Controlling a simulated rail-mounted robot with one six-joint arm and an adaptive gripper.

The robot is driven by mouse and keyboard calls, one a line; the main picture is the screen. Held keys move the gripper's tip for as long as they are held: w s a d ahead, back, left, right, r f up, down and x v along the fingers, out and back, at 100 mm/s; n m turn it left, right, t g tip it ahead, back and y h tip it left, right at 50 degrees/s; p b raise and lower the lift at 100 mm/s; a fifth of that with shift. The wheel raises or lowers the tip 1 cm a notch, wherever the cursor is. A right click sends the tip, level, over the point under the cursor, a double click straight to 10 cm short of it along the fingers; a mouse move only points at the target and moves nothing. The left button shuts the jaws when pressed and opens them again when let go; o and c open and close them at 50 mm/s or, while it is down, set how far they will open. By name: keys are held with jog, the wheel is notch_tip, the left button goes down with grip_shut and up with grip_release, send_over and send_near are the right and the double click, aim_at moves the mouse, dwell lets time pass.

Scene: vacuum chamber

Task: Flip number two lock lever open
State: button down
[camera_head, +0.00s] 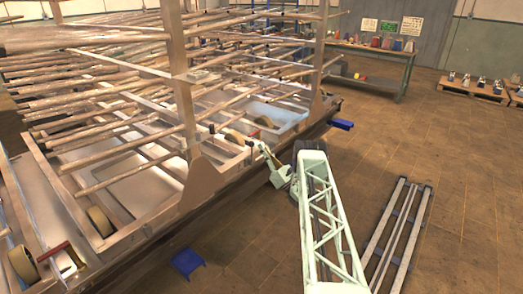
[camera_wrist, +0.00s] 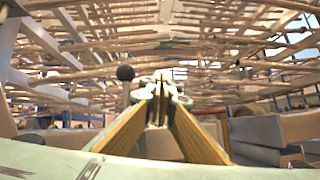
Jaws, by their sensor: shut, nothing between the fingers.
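A lock lever with a dark round knob (camera_wrist: 125,73) on a pale stem stands upright just left of my fingertips in the wrist view. Whether the fingers touch it I cannot tell, and no number is readable on it. My gripper (camera_wrist: 161,88) is shut and empty, its two yellowish fingers meeting at the tips. In the head view my gripper (camera_head: 262,147) is small, at the near side edge of the rack; the lever cannot be made out there. Another lever-like part with a red handle (camera_head: 54,250) sits at the lower left of the rack.
The large rack (camera_head: 203,180) of posts and many rods fills the left, with rods above and behind my gripper. Blue brackets (camera_head: 186,262) stick out along its side. A rail-like frame (camera_head: 402,232) lies on the floor at right.

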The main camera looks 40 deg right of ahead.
jog(key=s+d+f+p, duration=0.1)
jog(key=s+d+f, duration=0.3)
jog(key=s+d, duration=0.2)
jog(key=shift+s+d+p, duration=0.35)
jog(key=shift+s, duration=0.45)
jog(key=shift+r, duration=0.1)
